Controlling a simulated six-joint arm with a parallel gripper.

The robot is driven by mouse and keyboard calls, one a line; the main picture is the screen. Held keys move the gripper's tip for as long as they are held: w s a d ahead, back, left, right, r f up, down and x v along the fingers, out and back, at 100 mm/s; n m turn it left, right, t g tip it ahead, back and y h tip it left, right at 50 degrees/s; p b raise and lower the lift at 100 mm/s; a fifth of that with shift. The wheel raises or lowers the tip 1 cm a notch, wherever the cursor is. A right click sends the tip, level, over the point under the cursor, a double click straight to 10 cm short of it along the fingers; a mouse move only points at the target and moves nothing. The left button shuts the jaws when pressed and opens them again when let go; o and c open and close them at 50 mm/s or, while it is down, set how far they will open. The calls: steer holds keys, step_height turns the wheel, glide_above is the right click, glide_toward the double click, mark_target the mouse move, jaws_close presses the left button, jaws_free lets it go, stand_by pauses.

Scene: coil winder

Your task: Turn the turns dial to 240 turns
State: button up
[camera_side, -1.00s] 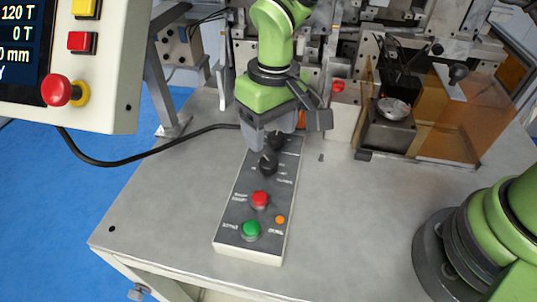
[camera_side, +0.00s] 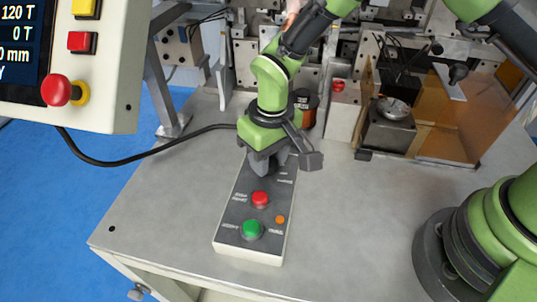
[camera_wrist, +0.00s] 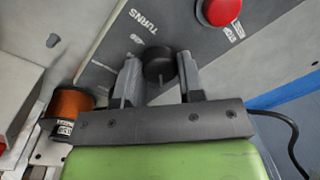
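The turns dial (camera_wrist: 160,66) is a round black knob beside the printed word TURNS on the grey control panel (camera_wrist: 100,55). My gripper (camera_wrist: 160,72) is over it, with one finger on each side of the knob. The fingers look open, with the knob between them; I cannot tell whether either touches it. In the side view my gripper (camera_side: 264,166) points down at the panel (camera_side: 229,213) and hides both dials. The pendant screen (camera_side: 18,50) at the top left reads 120 T, with 0 T below it.
A red button (camera_side: 260,199), a green button (camera_side: 251,230) and an orange lamp (camera_side: 280,219) sit nearer on the panel. A copper wire spool (camera_wrist: 70,108) stands close to my gripper. The winder with an amber guard (camera_side: 450,125) is behind right. The table's front is clear.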

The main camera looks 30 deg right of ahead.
mark_target(273, 160)
steer(key=shift+m, duration=0.3)
steer(key=m, duration=0.3)
steer(key=shift+m, duration=0.3)
steer(key=shift+s+m, duration=0.1)
steer(key=shift+m, duration=2.1)
steer(key=o, duration=0.9)
steer(key=r, duration=1)
steer(key=shift+s+d, duration=0.15)
steer(key=shift+d, duration=0.15)
steer(key=shift+r, duration=0.1)
